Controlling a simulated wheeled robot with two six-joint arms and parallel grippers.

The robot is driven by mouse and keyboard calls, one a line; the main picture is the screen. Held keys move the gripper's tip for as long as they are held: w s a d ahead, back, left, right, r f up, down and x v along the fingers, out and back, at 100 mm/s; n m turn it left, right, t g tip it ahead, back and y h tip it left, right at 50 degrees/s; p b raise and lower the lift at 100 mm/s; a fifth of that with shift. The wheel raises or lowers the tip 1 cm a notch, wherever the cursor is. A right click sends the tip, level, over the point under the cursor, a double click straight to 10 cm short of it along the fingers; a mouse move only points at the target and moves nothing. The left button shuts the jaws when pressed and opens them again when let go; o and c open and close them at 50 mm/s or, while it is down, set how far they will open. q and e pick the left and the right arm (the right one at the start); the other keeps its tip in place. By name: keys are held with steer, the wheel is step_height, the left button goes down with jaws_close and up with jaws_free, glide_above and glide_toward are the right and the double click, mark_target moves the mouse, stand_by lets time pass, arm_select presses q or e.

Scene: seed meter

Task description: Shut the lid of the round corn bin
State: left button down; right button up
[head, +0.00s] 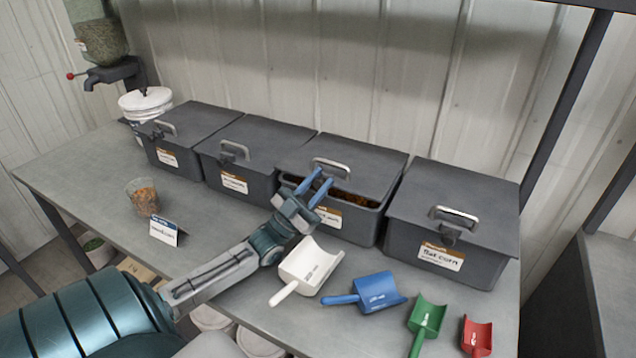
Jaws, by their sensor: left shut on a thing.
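The round corn bin (361,228) is the third grey bin from the left; my gripper partly covers its label. Its grey lid (375,163) is partly open: a gap shows along the front, with brown-orange grain (352,199) inside. The lid has a metal handle (340,165) at its front edge. My left gripper (321,182) reaches up from the front, its blue fingers at the handle, and is shut on it. The fingers partly hide the handle. My right gripper is not in view.
Other grey bins, including the flat corn bin (455,232), stand shut on both sides. White (312,265), blue (375,291), green (428,318) and red (478,336) scoops lie in front. A clear cup (146,197) and a small sign (163,231) stand at left.

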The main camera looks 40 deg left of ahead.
arm_select(q)
steer(key=c, duration=1.3)
jaws_free()
steer(key=shift+o, duration=0.2)
steer(key=shift+f, duration=0.1)
steer(key=shift+s+f, duration=0.2)
steer(key=shift+f, duration=0.1)
steer(key=s+a+f, duration=0.1)
steer(key=s+a, duration=0.3)
steer(key=s, duration=0.9)
steer(key=shift+f+p, duration=0.15)
steer(key=shift+p, duration=0.2)
steer(key=shift+a, duration=0.1)
